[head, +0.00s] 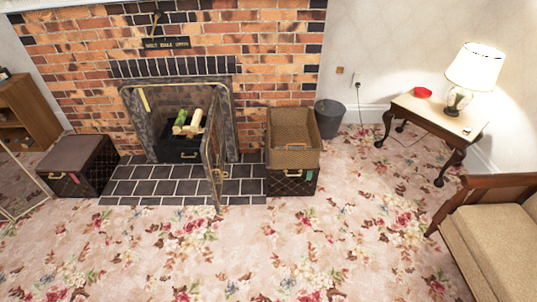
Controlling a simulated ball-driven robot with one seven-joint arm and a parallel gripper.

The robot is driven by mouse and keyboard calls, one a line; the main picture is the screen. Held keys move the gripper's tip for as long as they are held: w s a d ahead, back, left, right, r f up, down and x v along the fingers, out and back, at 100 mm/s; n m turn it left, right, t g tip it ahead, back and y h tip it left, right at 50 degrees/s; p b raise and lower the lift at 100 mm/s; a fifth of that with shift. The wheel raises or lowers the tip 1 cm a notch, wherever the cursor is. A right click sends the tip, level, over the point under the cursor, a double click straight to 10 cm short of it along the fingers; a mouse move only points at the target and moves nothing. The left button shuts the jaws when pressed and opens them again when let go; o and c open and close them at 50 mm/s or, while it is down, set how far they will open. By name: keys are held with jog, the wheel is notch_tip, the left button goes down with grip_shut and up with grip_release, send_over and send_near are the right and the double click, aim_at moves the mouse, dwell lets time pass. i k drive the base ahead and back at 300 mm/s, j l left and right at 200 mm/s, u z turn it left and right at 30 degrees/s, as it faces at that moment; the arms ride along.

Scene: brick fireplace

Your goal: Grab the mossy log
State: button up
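In the head view, the mossy log (180,122) shows green at the fireplace opening. It leans beside one or more pale cut logs (196,122), and they rest in or on a dark box (178,150) with a handle. The lower end of the mossy log is hard to make out at this size. My gripper is not in this view.
An open mesh screen door (212,165) juts forward just right of the logs. A wicker basket (292,157) on a dark chest (292,185) stands right of the hearth, another chest (78,165) left. The flowered carpet (250,245) in front is clear.

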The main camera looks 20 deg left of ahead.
aim_at(179, 125)
jog(key=i+j+u, duration=0.1)
jog(key=i+j, duration=0.35)
jog(key=j, duration=0.2)
jog(key=i+j+u, duration=0.15)
jog(key=i+j, duration=0.3)
jog(key=j, duration=0.15)
